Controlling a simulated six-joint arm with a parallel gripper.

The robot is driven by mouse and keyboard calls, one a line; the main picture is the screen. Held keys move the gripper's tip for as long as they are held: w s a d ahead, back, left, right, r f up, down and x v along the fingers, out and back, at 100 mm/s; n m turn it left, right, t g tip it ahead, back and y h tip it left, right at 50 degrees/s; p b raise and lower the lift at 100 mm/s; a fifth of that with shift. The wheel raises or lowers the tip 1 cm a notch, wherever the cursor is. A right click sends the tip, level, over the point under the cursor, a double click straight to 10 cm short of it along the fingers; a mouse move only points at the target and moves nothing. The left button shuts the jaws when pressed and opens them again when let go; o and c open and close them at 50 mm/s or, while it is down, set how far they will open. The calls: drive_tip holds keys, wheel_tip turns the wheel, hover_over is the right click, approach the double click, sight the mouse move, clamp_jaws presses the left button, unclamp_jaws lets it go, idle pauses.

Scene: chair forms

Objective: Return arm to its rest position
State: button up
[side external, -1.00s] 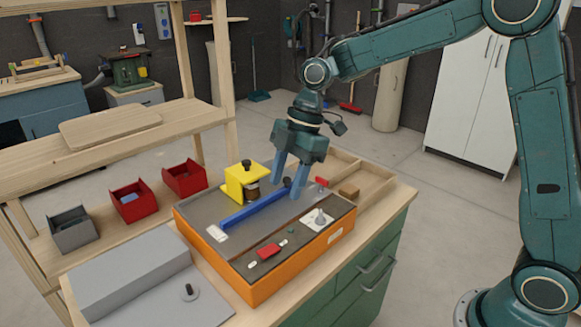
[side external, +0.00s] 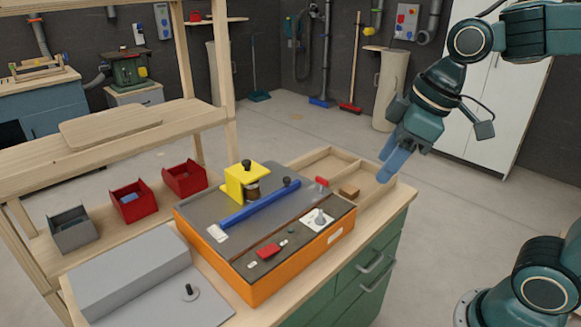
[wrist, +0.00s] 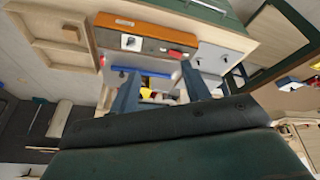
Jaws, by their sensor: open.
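My gripper (side external: 393,163) is open and empty in the side external view. It hangs in the air above and beyond the right corner of the workbench, with its blue fingers angled down and left. In the wrist view my gripper (wrist: 160,90) shows its two fingers spread apart, with nothing held between them. The orange machine (side external: 290,262) stands on the bench, apart from the gripper. On its grey top are a blue bar (side external: 255,207) and a yellow block (side external: 245,183).
A wooden divided tray (side external: 375,172) with a small brown block (side external: 349,191) lies behind the machine. Red bins (side external: 133,203) and a grey bin (side external: 73,230) sit at left. A white cabinet (side external: 500,105) stands behind my arm. The floor between is clear.

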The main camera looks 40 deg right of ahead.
drive_tip(key=s+d+m, duration=0.1)
drive_tip(key=s+m, duration=0.2)
drive_tip(key=s, duration=0.1)
drive_tip(key=s+d+f+m+t+h, duration=0.1)
drive_tip(key=s+d+m, duration=0.1)
drive_tip(key=s, duration=0.2)
drive_tip(key=shift+s+d+f+m, duration=0.25)
drive_tip(key=shift+s+m, duration=0.1)
drive_tip(key=shift+m, duration=0.05)
idle(0.6)
